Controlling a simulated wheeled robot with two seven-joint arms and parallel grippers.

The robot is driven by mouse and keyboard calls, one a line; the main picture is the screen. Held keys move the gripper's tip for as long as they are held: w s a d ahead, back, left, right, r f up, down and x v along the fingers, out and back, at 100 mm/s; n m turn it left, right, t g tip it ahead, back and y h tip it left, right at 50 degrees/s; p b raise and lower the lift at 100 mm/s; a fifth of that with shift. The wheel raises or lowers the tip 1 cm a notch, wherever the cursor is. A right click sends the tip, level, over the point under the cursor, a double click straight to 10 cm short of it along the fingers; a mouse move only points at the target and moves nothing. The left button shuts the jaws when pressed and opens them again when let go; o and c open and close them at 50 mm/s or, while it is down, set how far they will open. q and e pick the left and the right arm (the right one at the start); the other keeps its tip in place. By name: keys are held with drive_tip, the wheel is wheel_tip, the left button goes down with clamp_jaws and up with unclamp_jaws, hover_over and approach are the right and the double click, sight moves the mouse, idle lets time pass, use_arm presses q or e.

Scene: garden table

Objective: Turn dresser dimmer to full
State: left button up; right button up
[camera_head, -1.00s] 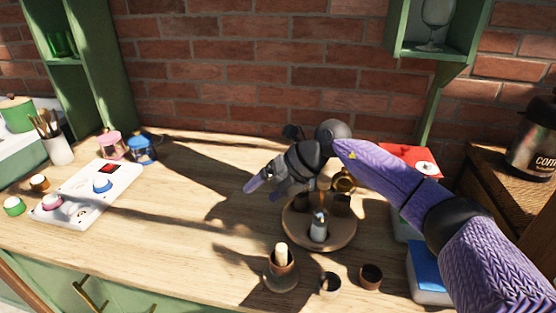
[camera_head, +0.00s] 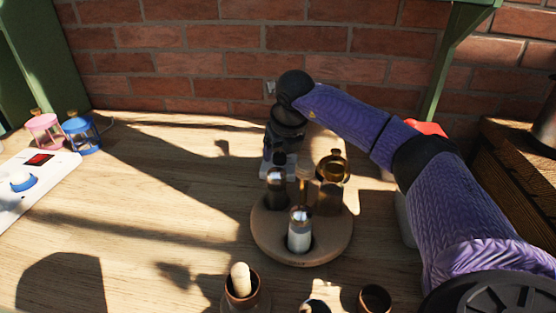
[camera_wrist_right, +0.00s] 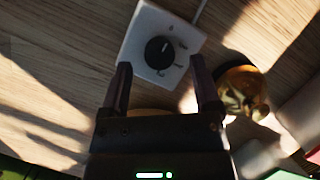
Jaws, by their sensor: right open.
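The dimmer is a white square box (camera_wrist_right: 140,33) with a round black knob (camera_wrist_right: 159,53), seen from above in the right wrist view. Small dark marks ring the knob, and a pale line on it points toward the top of that view. In the head view the box (camera_head: 266,170) shows only as a pale sliver behind the tray's shakers and under my right gripper (camera_head: 279,160). My right gripper is open and empty, pointing down; in the wrist view its fingers (camera_wrist_right: 159,64) lie either side of the knob. Contact cannot be told. My left gripper is out of view.
A round wooden tray (camera_head: 278,250) with shakers and a brass pot (camera_head: 333,167) stands close in front. An egg cup (camera_head: 241,287) and small cups are nearer. A white panel (camera_head: 40,181) and two jars are at left. The middle-left tabletop is clear.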

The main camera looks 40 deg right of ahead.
drive_tip(key=shift+w+f, duration=0.2)
drive_tip(key=shift+f, duration=0.5)
drive_tip(key=shift+w+d+f, duration=0.1)
drive_tip(key=shift+f, duration=0.05)
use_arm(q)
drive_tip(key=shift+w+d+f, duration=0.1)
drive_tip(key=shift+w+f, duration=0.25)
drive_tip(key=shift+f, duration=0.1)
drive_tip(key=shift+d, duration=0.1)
use_arm(e)
drive_tip(key=shift+c, duration=0.2)
drive_tip(key=shift+c, duration=1.3)
drive_tip(key=c, duration=0.7)
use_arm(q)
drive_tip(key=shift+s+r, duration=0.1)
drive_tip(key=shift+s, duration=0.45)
use_arm(e)
clamp_jaws()
